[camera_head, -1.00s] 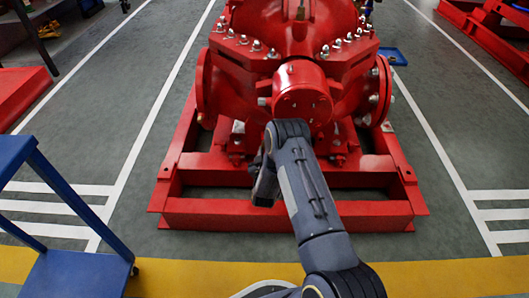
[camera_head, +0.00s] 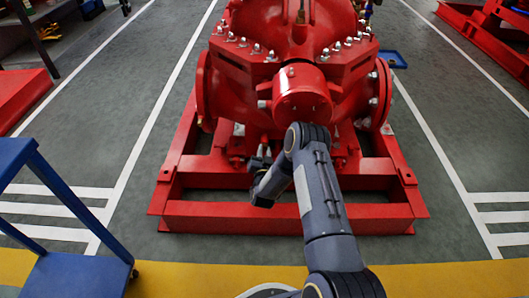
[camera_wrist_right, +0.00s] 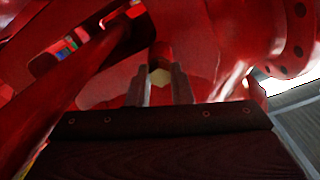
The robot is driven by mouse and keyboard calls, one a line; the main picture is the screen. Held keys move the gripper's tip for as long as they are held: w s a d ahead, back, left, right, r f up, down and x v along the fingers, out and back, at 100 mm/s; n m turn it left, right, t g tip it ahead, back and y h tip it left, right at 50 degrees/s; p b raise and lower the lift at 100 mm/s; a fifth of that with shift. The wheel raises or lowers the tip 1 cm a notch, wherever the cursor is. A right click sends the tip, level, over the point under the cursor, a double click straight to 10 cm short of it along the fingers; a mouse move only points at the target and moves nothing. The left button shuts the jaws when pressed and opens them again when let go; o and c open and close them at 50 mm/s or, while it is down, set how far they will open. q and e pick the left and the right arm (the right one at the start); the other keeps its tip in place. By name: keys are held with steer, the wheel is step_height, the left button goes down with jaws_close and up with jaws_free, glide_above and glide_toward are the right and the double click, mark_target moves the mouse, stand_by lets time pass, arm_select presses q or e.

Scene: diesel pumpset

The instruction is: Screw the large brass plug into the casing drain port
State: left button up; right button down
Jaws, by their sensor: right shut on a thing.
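The brass plug (camera_wrist_right: 160,77) shows as a small yellowish hex face between the two fingers of my right gripper (camera_wrist_right: 162,84) in the right wrist view. The fingers are shut on it. A short red round stub (camera_wrist_right: 160,52) is directly beyond the plug; I cannot tell whether the plug is in a port there. In the head view my right gripper (camera_head: 259,163) is low at the front of the red pump casing (camera_head: 235,95), just above the base frame. The plug and the drain port cannot be made out there. My left gripper is not in view.
The red base frame (camera_head: 230,217) surrounds the casing's foot close to my right wrist. A blue stand (camera_head: 75,274) is at the lower left. A blue tray (camera_head: 393,59) lies on the floor behind right.

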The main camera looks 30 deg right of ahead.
steer(key=m, duration=0.4)
steer(key=shift+m, duration=0.4)
steer(key=m, duration=0.6)
steer(key=shift+m, duration=0.3)
steer(key=shift+a+r+m, duration=0.1)
steer(key=shift+m, duration=1.1)
steer(key=shift+w, duration=0.1)
steer(key=m, duration=1.1)
steer(key=shift+a+m, duration=0.1)
steer(key=shift+m, duration=0.3)
